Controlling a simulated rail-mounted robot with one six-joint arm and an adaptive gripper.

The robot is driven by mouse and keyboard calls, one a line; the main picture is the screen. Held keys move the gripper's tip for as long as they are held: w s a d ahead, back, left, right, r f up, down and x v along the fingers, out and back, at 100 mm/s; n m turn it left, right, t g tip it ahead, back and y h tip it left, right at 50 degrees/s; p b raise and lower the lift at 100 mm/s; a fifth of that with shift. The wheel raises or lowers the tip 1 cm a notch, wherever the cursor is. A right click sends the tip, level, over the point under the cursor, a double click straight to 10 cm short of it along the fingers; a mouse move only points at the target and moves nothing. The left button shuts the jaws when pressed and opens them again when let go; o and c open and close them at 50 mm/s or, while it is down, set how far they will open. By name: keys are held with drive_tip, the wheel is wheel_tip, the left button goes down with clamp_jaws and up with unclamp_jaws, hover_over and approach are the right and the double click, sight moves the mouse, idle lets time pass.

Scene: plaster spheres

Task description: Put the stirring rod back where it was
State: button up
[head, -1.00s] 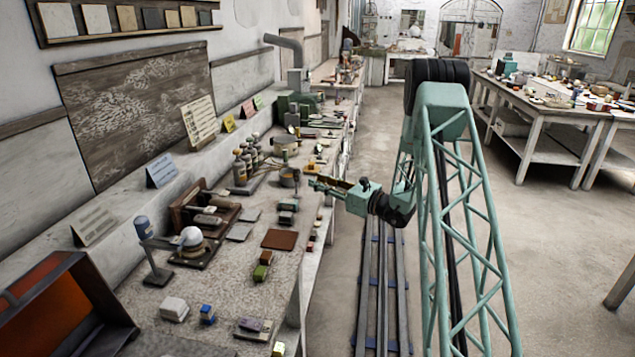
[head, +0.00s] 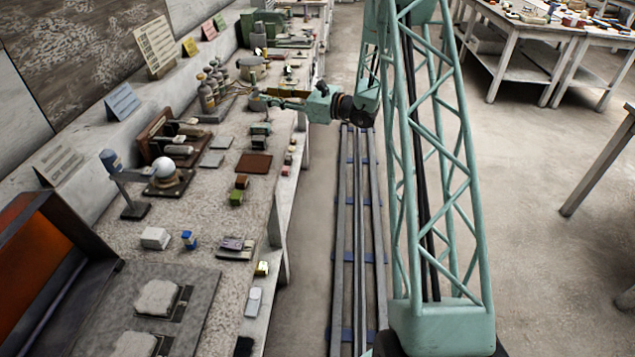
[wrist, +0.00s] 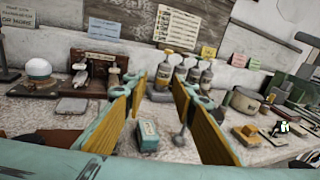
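My gripper (head: 268,99) reaches left over the bench, next to a small round pot (head: 255,104) and the row of grey bottles (head: 211,90). In the wrist view my gripper (wrist: 162,90) shows two long fingers with yellow inner faces, spread apart. A small teal box (wrist: 148,135) shows on the bench between them, and nothing is clearly gripped. A thin upright rod-like thing with a dark lower end (wrist: 180,141) shows beside the right finger. I cannot tell whether it is the stirring rod, or whether it touches the finger.
Grey bottles (wrist: 195,75) stand close beyond the fingertips. A brown rack (wrist: 103,72) and a white sphere (wrist: 39,68) are to the left. An olive pot (wrist: 245,101) and yellow block (wrist: 248,132) are to the right. A brown mat (head: 254,164) lies near the bench edge.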

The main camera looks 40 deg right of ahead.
drive_tip(key=s+a+r+n+g+y, duration=0.25)
drive_tip(key=s+a+r, duration=0.2)
drive_tip(key=a, duration=0.45)
drive_tip(key=s+a+r+n+g+y, duration=0.1)
drive_tip(key=s+a+r+n+g, duration=0.25)
drive_tip(key=a+r, duration=0.35)
drive_tip(key=s+a+r+n+g+h, duration=0.1)
drive_tip(key=s+a+r+n+g, duration=0.15)
drive_tip(key=s+a, duration=0.45)
drive_tip(key=s+a+r+n+g, duration=0.2)
drive_tip(key=s+a+r+n, duration=0.15)
drive_tip(key=s+a, duration=0.35)
drive_tip(key=s+a+r+n+g+h, duration=0.1)
drive_tip(key=s+a+n+h, duration=0.15)
drive_tip(key=s, duration=0.65)
drive_tip(key=s+a+r+n+g+h, duration=0.15)
drive_tip(key=s+a+n, duration=0.25)
drive_tip(key=s, duration=0.5)
drive_tip(key=s+d+n+t+h, duration=0.1)
drive_tip(key=s+d+n+h, duration=0.3)
drive_tip(key=s, duration=0.8)
drive_tip(key=s+d+r+n+t+h, duration=0.1)
drive_tip(key=s+d+n+h, duration=0.2)
drive_tip(key=s, duration=1)
drive_tip(key=d+n, duration=0.2)
drive_tip(key=n, duration=0.1)
drive_tip(key=shift+s+d+h, duration=0.25)
drive_tip(key=shift+d+h, duration=0.1)
